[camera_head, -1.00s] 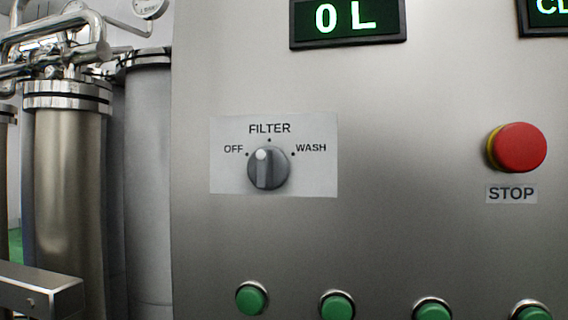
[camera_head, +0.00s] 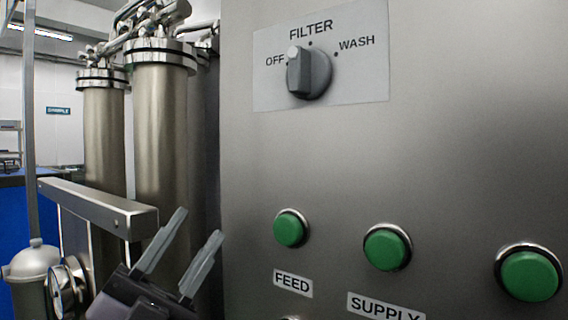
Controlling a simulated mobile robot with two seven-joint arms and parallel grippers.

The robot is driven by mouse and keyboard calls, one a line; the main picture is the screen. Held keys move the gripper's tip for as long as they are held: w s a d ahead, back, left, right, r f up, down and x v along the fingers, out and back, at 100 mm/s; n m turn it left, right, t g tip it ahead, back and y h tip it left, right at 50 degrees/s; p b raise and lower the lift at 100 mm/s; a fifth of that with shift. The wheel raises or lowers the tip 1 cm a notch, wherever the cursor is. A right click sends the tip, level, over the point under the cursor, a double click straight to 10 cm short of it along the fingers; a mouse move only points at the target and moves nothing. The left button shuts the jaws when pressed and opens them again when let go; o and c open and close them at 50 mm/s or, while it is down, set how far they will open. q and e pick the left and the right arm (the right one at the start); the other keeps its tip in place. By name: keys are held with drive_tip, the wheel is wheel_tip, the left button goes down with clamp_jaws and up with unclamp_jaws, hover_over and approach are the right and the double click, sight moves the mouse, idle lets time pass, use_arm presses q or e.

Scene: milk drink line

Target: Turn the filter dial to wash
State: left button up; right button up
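The filter dial (camera_head: 309,73) is a grey knob on a white label plate (camera_head: 363,78) on the steel panel, in the upper middle of the head view. OFF is printed at its upper left, FILTER above and WASH at its upper right. The white mark on the knob is at its upper left, between the OFF dot and the top dot. My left gripper (camera_head: 200,223) is at the lower left, below and left of the dial and clear of it. Its two grey fingers are apart with nothing between them. My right gripper is not in view.
Green buttons sit below the dial, among them FEED (camera_head: 290,229), SUPPLY (camera_head: 387,248) and one further right (camera_head: 530,275). A steel bar (camera_head: 97,207) and tall steel cylinders (camera_head: 160,140) stand left of the panel. The panel face between dial and buttons is clear.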

use_arm(q)
drive_tip(key=s+d+r+m+g+y+b, duration=0.1)
drive_tip(key=s+d+r+m+g, duration=0.3)
drive_tip(key=m, duration=0.4)
drive_tip(key=s+d+r+m+g+y, duration=0.1)
drive_tip(key=s+d+r+m+g, duration=0.1)
drive_tip(key=s+d+m+g, duration=0.4)
drive_tip(key=s+d+r+m+g+y+b, duration=0.1)
drive_tip(key=s+d+r+m+g+y, duration=0.15)
drive_tip(key=m+g, duration=0.55)
drive_tip(key=n+t+y, duration=0.3)
drive_tip(key=t+y, duration=0.4)
drive_tip(key=t, duration=0.7)
approach(292, 64)
drive_tip(key=x, duration=0.2)
drive_tip(key=shift+h, duration=0.25)
drive_tip(key=p+x, duration=0.2)
drive_tip(key=x, duration=0.3)
drive_tip(key=shift+w+p, duration=0.2)
drive_tip(key=shift+p, duration=0.1)
drive_tip(key=shift+w+d+f, duration=0.15)
drive_tip(key=shift+w+d, duration=0.25)
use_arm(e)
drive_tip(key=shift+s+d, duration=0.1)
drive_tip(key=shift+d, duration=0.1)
use_arm(q)
clamp_jaws()
